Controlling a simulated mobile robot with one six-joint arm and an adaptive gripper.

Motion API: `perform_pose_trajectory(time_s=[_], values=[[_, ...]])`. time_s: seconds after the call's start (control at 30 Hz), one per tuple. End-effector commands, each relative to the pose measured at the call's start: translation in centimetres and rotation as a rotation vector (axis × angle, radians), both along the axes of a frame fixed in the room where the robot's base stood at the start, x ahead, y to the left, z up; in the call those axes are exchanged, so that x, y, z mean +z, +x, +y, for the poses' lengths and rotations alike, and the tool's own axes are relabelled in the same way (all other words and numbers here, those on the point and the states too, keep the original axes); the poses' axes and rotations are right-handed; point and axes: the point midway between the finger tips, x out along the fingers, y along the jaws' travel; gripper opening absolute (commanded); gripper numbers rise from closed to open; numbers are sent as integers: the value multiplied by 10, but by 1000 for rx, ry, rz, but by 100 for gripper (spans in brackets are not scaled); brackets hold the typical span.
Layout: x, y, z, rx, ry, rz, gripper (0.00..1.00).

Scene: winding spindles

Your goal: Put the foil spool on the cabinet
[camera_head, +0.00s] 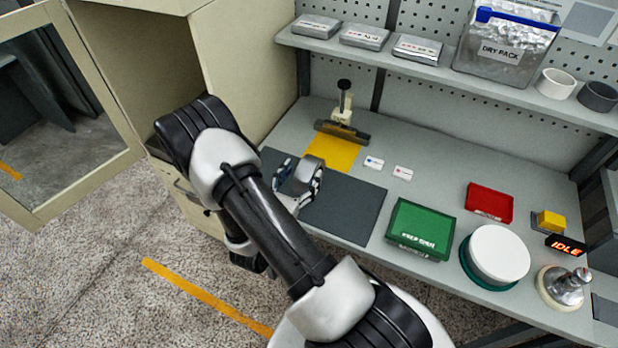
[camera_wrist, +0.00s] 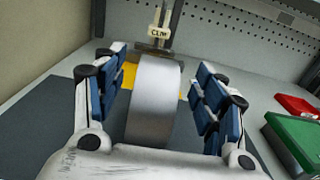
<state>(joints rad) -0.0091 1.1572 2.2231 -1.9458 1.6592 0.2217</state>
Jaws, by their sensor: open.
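The foil spool (camera_wrist: 153,105), a smooth silver-grey roll, stands between the fingers of my gripper (camera_wrist: 155,95) in the wrist view. The blue-padded fingers are spread, with a visible gap on each side of it. In the head view my gripper (camera_head: 300,184) is low over the dark mat (camera_head: 350,208) on the bench, and it largely hides the spool. The cabinet (camera_head: 240,65) is beige and stands at the left end of the bench. Its glass-paned door (camera_head: 85,60) is open to the left.
A clamp (camera_head: 343,115) stands behind the spool on a yellow sheet (camera_head: 333,151). A green box (camera_head: 421,229), a red tray (camera_head: 489,202) and a white round lid (camera_head: 499,253) sit to the right. A shelf (camera_head: 440,72) with silver packs overhangs the bench's back.

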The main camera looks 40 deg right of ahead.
Motion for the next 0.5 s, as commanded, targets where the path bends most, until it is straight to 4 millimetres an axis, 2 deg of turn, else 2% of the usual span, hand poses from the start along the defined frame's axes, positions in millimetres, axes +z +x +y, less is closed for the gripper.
perform_pose_trajectory(time_s=[0.3,0.5], values=[[-7,15,-39,-6,-1,-4,65],[-6,20,-48,-1,-1,0,65]])
